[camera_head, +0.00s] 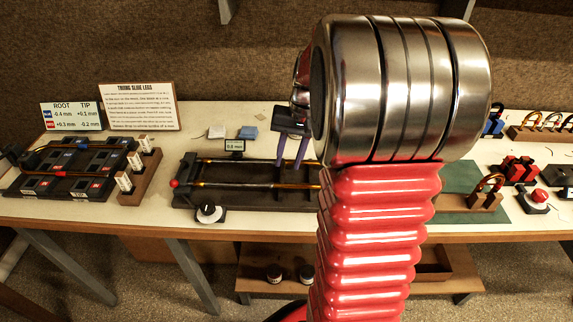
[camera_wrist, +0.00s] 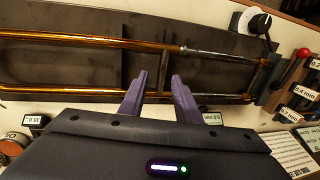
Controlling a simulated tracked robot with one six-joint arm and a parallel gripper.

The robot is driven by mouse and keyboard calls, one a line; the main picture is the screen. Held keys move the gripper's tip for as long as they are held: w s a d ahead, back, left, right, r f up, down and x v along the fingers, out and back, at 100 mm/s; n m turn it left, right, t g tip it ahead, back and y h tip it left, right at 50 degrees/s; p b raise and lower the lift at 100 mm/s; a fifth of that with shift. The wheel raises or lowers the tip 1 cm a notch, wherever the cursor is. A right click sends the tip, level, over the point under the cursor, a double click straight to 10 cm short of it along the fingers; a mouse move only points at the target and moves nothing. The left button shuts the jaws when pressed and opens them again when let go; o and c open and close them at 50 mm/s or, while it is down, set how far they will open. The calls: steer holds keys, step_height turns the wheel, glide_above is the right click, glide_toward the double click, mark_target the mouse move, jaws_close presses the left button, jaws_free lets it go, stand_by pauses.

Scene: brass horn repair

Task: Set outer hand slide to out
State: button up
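The hand slide lies in a long dark cradle (camera_head: 255,198) at the middle of the bench. In the wrist view its outer hand slide (camera_wrist: 90,41) shows as long brass tubes. Bare silver tube (camera_wrist: 215,53) shows toward the dial end. In the head view part of the outer slide (camera_head: 293,186) is visible, and its right end is hidden behind my arm.
A dial (camera_head: 209,212) and a red knob (camera_head: 174,183) are at the cradle's left end. A small readout (camera_head: 234,146) stands behind it. A dark tray of slide parts (camera_head: 75,172) and labelled blocks (camera_head: 134,178) stand left. Brass crooks (camera_head: 540,121) stand right.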

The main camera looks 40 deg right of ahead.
step_height(320, 180, up, 10)
steer(key=s+d, duration=0.1)
steer(key=shift+s+d+r, duration=0.15)
steer(key=shift+d+r, duration=0.05)
steer(key=shift+d, duration=0.15)
stand_by(0.4)
steer(key=s+a+n+t+h, duration=0.1)
steer(key=s+a+n, duration=0.3)
steer(key=a, duration=0.8)
steer(key=s+a+f+n+t, duration=0.1)
steer(key=s+a+n+t, duration=0.2)
steer(key=s+a, duration=0.5)
steer(key=a, duration=0.5)
steer(key=shift+s+f+n+h, duration=0.3)
steer(key=shift+n+h, duration=0.1)
